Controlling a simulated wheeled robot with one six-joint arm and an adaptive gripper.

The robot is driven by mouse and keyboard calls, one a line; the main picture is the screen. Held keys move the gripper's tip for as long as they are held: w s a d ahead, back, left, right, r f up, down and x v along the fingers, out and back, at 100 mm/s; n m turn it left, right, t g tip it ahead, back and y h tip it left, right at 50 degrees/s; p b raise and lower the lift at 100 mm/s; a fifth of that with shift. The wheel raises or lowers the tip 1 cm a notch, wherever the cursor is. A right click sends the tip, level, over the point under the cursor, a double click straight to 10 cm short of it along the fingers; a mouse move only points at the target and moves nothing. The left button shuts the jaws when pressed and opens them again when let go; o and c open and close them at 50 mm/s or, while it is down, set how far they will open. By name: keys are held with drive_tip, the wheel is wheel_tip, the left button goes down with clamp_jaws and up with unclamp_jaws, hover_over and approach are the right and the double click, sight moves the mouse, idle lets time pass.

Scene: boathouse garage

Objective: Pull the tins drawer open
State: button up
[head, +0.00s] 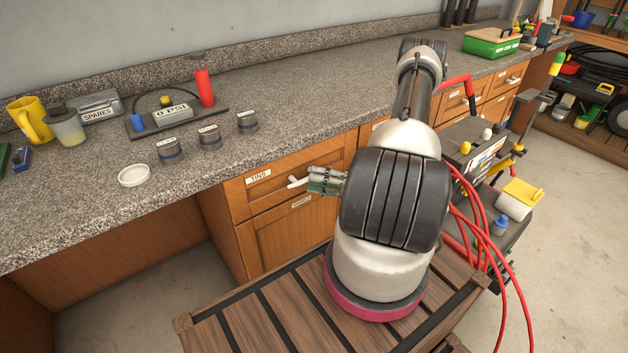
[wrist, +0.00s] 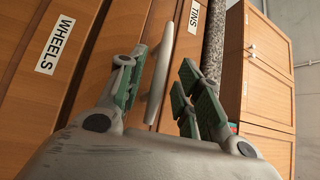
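The tins drawer (head: 272,189) is a wooden front under the worktop, with a white TINS label; it looks flush with the cabinet. Its pale bar handle (head: 297,182) sticks out, partly hidden by my gripper (head: 326,181). In the wrist view, the handle (wrist: 160,72) runs between the two green-padded fingers of my gripper (wrist: 165,80). The fingers are apart, with a clear gap between the handle and the right finger. The left finger is close beside the handle; I cannot tell if it touches. The TINS label (wrist: 194,17) shows beyond the handle.
The WHEELS front (wrist: 55,45) lies just below the tins drawer. Above, the granite worktop (head: 290,110) holds several small tins, a white lid (head: 133,176) and a yellow mug (head: 31,120). A cart with red hoses (head: 475,215) stands right of my arm.

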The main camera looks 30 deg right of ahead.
drive_tip(key=shift+w+a, duration=0.35)
drive_tip(key=shift+a, duration=0.1)
drive_tip(key=shift+c, duration=0.4)
clamp_jaws()
drive_tip(key=shift+s, duration=0.1)
